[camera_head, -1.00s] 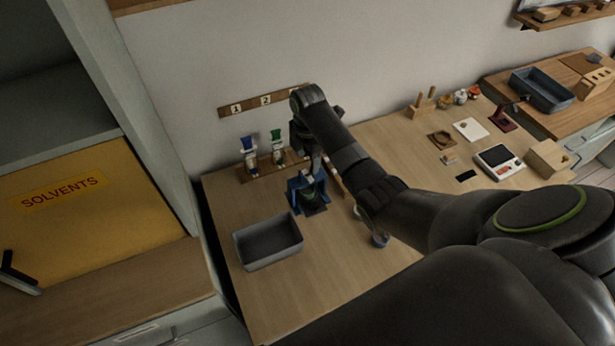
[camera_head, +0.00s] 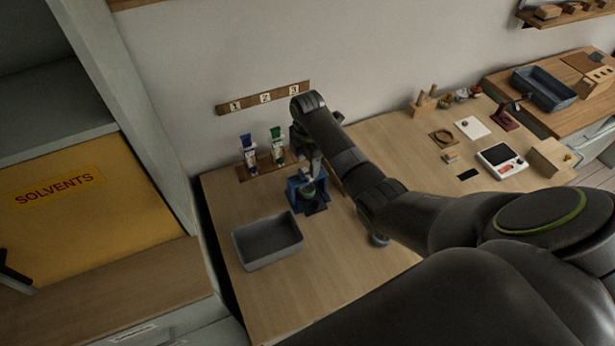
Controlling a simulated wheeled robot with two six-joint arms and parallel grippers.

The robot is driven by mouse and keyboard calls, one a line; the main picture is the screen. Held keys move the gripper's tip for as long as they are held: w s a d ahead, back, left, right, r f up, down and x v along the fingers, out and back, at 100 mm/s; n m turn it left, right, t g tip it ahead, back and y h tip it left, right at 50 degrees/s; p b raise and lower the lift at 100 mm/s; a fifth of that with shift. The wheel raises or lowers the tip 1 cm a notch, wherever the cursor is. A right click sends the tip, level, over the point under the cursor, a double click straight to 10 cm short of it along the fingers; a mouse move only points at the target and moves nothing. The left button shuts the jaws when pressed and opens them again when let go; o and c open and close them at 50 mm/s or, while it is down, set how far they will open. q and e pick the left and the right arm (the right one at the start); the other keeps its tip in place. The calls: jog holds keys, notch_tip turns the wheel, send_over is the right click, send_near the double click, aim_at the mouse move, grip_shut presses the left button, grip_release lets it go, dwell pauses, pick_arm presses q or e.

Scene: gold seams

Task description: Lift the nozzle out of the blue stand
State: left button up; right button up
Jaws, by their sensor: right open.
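The blue stand (camera_head: 294,197) is on the wooden table, right of the grey bin. A small green piece, possibly the nozzle (camera_head: 309,190), shows in it; its details are too small to tell. My right gripper (camera_head: 311,177) points down right over the stand, its fingertips close to the green piece. It is open, and I cannot tell whether the fingers are around or beside the piece. The arm hides the area behind and right of the stand. At the far left edge a dark part shows, possibly of my left arm; the left gripper itself is not visible.
A grey bin (camera_head: 268,243) stands left in front of the blue stand. A wooden rack (camera_head: 262,166) with a blue and a green tube stands behind it. A white scale (camera_head: 502,161) and small items lie at right. The table's front middle is clear.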

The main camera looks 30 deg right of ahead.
aim_at(308, 176)
jog(key=shift+f+b, duration=1.6)
jog(key=shift+f, duration=1.25)
jog(key=c, duration=0.5)
jog(key=shift+c, duration=0.2)
jog(key=shift+r, duration=0.1)
notch_tip(308, 176, up, 6)
jog(key=p, duration=0.6)
jog(key=shift+r+p, duration=0.85)
jog(key=shift+r, duration=0.35)
